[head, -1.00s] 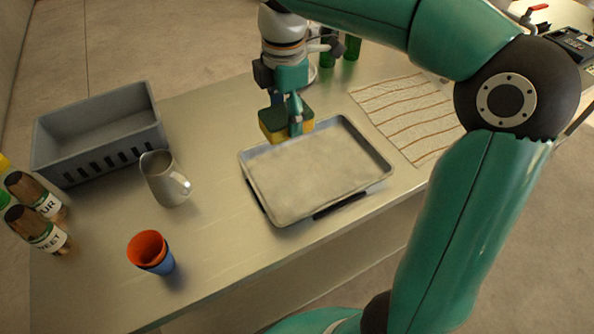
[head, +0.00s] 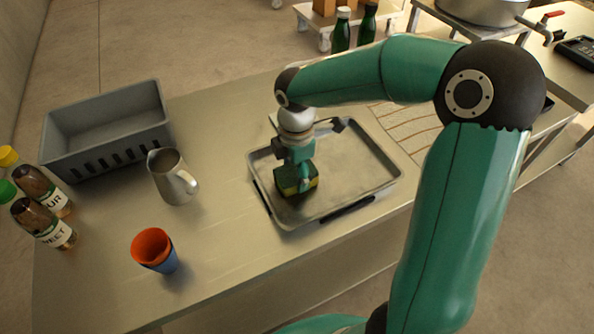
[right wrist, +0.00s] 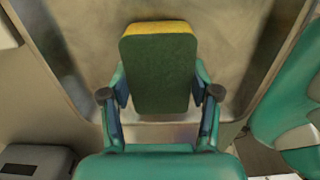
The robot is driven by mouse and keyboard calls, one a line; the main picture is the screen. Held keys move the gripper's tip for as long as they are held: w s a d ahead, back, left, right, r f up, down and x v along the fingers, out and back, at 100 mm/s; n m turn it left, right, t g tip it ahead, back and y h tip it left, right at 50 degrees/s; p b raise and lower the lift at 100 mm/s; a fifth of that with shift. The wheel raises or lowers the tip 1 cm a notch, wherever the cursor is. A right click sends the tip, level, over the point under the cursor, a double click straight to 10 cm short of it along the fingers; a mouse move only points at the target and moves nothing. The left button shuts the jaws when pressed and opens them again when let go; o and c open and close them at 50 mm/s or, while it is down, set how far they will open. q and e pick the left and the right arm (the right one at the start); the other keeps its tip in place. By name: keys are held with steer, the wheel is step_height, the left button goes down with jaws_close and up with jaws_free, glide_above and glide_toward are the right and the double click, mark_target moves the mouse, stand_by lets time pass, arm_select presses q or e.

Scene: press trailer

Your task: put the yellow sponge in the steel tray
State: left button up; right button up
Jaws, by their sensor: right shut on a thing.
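The yellow sponge (head: 312,185) with a dark green top is in my right gripper (head: 296,184), over the left part of the steel tray (head: 358,198). In the right wrist view the sponge (right wrist: 158,72) lies between the two fingers of my right gripper (right wrist: 161,97), its green face toward the camera. The tray floor (right wrist: 235,45) shows around it. The sponge is low in the tray area; I cannot tell whether it touches the tray floor. My left gripper is not in view.
A grey crate (head: 108,150), a metal jug (head: 172,178) and stacked orange and blue cups (head: 153,248) stand left of the tray. Two sauce bottles (head: 45,215) are at the far left.

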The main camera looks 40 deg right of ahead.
mark_target(296, 172)
steer(key=shift+f, duration=0.2)
steer(key=o, duration=0.7)
step_height(296, 172, up, 12)
steer(key=shift+s+r+p, duration=0.1)
steer(key=shift+r+p, duration=0.1)
steer(key=shift+p, duration=0.15)
stand_by(0.6)
